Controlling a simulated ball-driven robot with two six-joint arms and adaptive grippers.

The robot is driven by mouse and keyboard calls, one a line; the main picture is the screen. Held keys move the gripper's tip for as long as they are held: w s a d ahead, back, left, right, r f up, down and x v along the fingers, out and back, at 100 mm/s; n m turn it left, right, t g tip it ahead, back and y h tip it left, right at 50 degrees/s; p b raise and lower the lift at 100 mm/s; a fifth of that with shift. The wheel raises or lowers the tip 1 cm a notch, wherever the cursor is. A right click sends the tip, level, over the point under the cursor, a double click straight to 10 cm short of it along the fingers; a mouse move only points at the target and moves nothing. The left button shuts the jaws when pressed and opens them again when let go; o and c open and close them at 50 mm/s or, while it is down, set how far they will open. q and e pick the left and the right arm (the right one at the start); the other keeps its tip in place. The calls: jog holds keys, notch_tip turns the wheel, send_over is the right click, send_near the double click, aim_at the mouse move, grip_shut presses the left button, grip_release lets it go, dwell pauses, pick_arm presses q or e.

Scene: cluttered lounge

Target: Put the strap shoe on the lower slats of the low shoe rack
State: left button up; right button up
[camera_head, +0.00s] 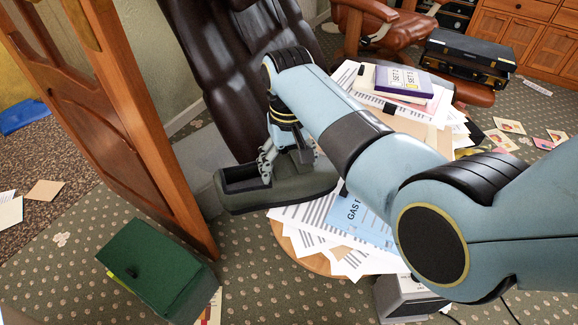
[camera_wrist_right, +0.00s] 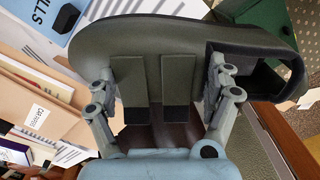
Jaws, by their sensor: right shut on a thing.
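The strap shoe (camera_head: 298,187) is dark olive green with a black-lined opening. In the head view it is held in the air at the centre, its opening to the left and its closed end to the right. My right gripper (camera_head: 286,158) is shut on it from above. In the right wrist view the shoe (camera_wrist_right: 185,38) spans the top, and the fingers of my right gripper (camera_wrist_right: 165,95) sit on both sides of its two straps. I cannot make out the low shoe rack in either view. My left gripper is not in view.
A round table (camera_head: 310,261) covered with papers and folders lies below and right of the shoe. A dark leather chair (camera_head: 228,75) stands behind it. A wooden door (camera_head: 125,130) is at the left, with a green box (camera_head: 152,268) on the patterned carpet before it. Briefcases (camera_head: 470,57) are stacked far right.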

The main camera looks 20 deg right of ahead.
jog(key=shift+w+f, duration=0.1)
jog(key=shift+f, duration=0.15)
jog(key=o, duration=1.5)
